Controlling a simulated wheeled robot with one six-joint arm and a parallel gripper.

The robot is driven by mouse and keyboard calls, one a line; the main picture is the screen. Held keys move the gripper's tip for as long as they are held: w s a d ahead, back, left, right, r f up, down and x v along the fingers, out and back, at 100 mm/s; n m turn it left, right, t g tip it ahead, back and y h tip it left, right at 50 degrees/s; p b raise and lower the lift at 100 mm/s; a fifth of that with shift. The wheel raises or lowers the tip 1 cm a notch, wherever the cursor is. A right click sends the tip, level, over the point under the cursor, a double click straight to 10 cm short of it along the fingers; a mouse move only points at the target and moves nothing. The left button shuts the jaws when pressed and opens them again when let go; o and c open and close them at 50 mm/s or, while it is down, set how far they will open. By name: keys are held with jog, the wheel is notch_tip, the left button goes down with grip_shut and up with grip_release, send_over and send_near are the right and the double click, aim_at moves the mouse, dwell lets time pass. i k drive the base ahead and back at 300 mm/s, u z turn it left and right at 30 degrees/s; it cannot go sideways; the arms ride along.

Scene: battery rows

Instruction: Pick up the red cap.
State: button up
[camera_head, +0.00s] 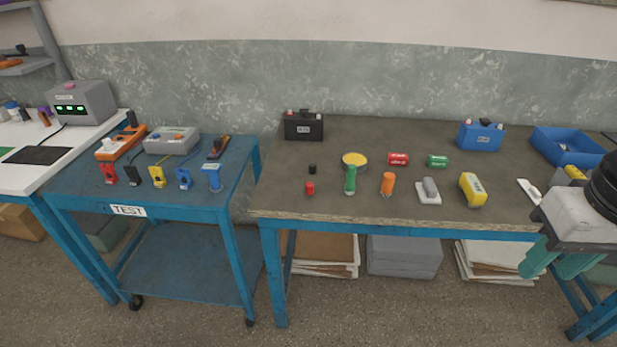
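A small red cylinder, which looks like the red cap (310,188), stands near the front left of the brown-topped workbench (330,215). A small black piece (312,169) is just behind it, apart from it. My gripper (553,268) is at the far right, by the bench's front edge, well away from the red cap. Its two green fingers look apart, with nothing seen between them. Part of my arm is cut off by the right edge of the picture.
Right of the cap are a green flashlight (350,181), an orange one (387,185), a yellow dish (354,160) and a yellow block (472,190). A black battery (304,127) stands behind. A blue cart (158,205) is left, across a gap. The bench left of the cap is clear.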

aim_at(310, 186)
jog(key=u, duration=0.4)
jog(key=i, duration=0.6)
jog(key=u, duration=0.9)
jog(key=i, duration=0.35)
jog(key=u, duration=0.35)
